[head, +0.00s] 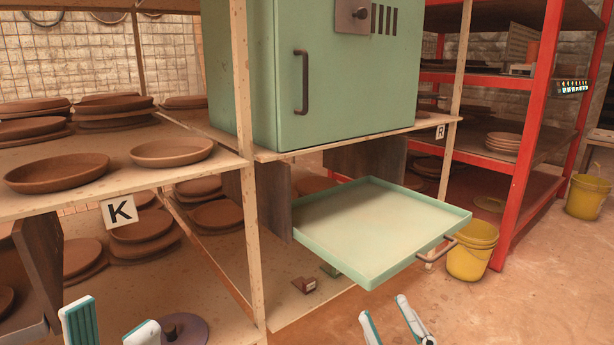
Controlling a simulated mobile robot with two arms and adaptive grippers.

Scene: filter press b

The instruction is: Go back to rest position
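My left gripper (110,326) shows at the bottom left, in front of the shelf with the K label. Its two fingers are spread apart and nothing is seen between them. My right gripper (389,318) shows at the bottom, right of the middle, below the light green tray (342,272). Its fingers are apart with only floor seen between them. Both grippers are cut off by the lower edge of the head view. Neither is seen touching anything.
The tray sticks out from under the green cabinet (345,105), its handle (442,250) toward the right. Wooden shelves (225,181) hold several clay dishes (57,172). A red rack (528,130) and yellow buckets (470,262) stand right. The floor at lower right is clear.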

